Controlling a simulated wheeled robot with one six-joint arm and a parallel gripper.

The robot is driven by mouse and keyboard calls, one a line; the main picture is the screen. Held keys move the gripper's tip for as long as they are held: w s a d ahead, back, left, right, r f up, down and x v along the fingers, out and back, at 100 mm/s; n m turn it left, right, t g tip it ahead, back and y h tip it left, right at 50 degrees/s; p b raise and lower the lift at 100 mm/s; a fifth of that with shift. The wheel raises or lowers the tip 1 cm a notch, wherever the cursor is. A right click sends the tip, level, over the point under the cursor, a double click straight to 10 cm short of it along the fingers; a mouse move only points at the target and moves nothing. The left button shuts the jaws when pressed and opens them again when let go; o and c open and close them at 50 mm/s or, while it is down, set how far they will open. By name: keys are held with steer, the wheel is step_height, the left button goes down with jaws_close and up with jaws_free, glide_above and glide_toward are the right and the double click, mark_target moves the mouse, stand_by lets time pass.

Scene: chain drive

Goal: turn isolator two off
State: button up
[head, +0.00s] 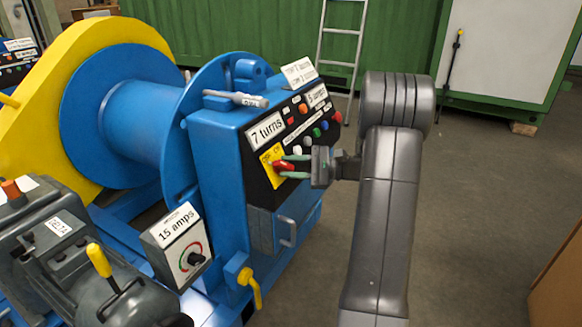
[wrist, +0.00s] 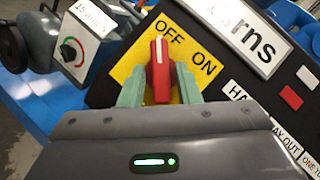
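The isolator is a red rotary handle (wrist: 160,72) on a yellow plate (wrist: 128,60) marked OFF and ON. In the wrist view the handle's white-marked tip points up, toward the OFF side. In the head view the red handle (head: 283,166) sits on the black panel of the blue winch cabinet, below a "7 turns" label. No isolator number is readable. My gripper (wrist: 160,88) has its green fingers either side of the handle, with narrow gaps seeming to show beside it. The fingers also show spread around the handle in the head view (head: 294,166). The handle's base is partly hidden.
Coloured buttons (head: 310,134) and labels lie right of the isolator. A box marked "15 amps" (head: 178,243) with a dial stands lower left. A yellow lever (head: 249,285) and a grey handle (head: 287,231) stick out below. Open floor (head: 480,190) lies to the right.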

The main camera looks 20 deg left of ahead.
steer(key=shift+o, duration=0.5)
steer(key=shift+w+d+r, duration=0.1)
steer(key=shift+w+d, duration=0.05)
steer(key=shift+d, duration=0.1)
steer(key=p+v, duration=0.3)
steer(key=v, duration=1)
steer(key=shift+p, duration=0.35)
steer(key=b+x, duration=0.3)
steer(key=x, duration=1)
steer(key=shift+a+b, duration=0.3)
steer(key=shift+b, duration=0.1)
